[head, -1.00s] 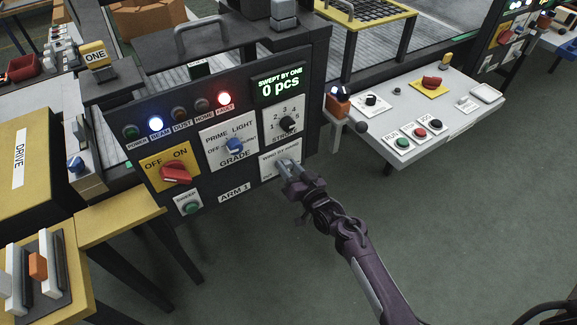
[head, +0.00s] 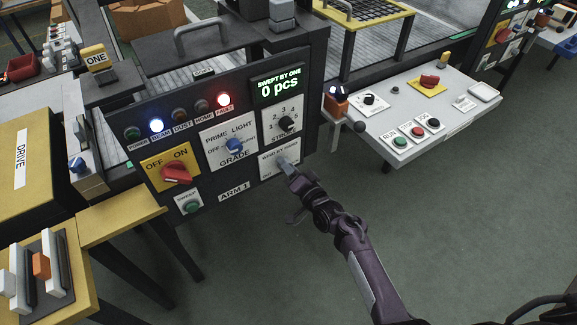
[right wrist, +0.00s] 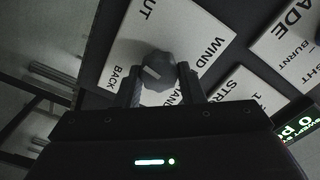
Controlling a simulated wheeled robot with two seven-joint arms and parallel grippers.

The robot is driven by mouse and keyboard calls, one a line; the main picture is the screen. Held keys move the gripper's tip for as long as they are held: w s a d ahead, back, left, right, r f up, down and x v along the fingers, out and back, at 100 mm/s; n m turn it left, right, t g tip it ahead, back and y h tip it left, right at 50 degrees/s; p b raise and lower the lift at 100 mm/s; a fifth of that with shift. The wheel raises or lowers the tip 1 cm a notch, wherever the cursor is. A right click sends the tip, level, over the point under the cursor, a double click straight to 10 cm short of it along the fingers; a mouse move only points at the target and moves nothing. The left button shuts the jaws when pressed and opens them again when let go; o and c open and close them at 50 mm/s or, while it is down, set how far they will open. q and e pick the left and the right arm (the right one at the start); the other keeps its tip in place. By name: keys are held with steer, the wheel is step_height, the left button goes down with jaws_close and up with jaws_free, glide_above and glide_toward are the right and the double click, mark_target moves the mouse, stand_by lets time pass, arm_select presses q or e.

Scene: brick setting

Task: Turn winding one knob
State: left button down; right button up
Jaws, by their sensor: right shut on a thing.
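The winding knob (right wrist: 158,72) is dark grey with a light pointer mark, on a white plate (right wrist: 205,35) lettered WIND, OUT and BACK in the right wrist view. In the head view this plate (head: 268,174) is at the lower right of the dark ARM 1 panel, and the knob is mostly hidden by my gripper. My right gripper (head: 287,165) reaches the plate from the lower right. In the wrist view its two fingers (right wrist: 159,88) stand on either side of the knob and are shut on it. My left gripper is not in view.
The panel also bears a black STROKE knob (head: 287,123), a blue GRADE knob (head: 235,145), a red OFF/ON switch (head: 177,174) and a green SWEEP button (head: 191,206). Its display (head: 277,84) reads 0 pcs. A grey control desk (head: 455,110) juts out at right. Floor below is clear.

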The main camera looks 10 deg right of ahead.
steer(key=shift+f, duration=0.1)
steer(key=o, duration=1)
steer(key=v, duration=0.8)
steer(key=shift+w, duration=0.1)
stand_by(0.4)
